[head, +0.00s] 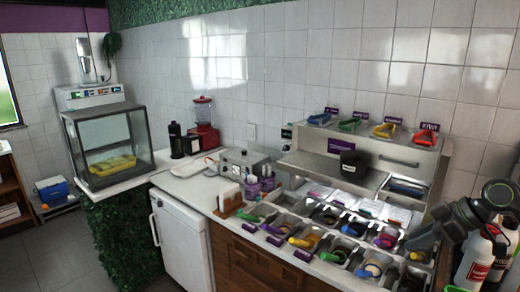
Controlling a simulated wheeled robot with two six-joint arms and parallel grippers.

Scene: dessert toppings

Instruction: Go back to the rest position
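My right gripper (422,236) shows at the lower right, on a grey arm that comes in from the right edge. It is in front of the right end of the topping station (272,207). I see nothing held in it, but the fingers are too small and dark to tell whether they are open or shut. My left gripper and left arm are out of view.
Topping bins with coloured scoops fill the station's front, and several more scoops sit on its upper shelf (456,150). A black cup (354,163) stands on the ledge. Bottles (473,264) stand close to my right arm. A glass case (106,143) is at left.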

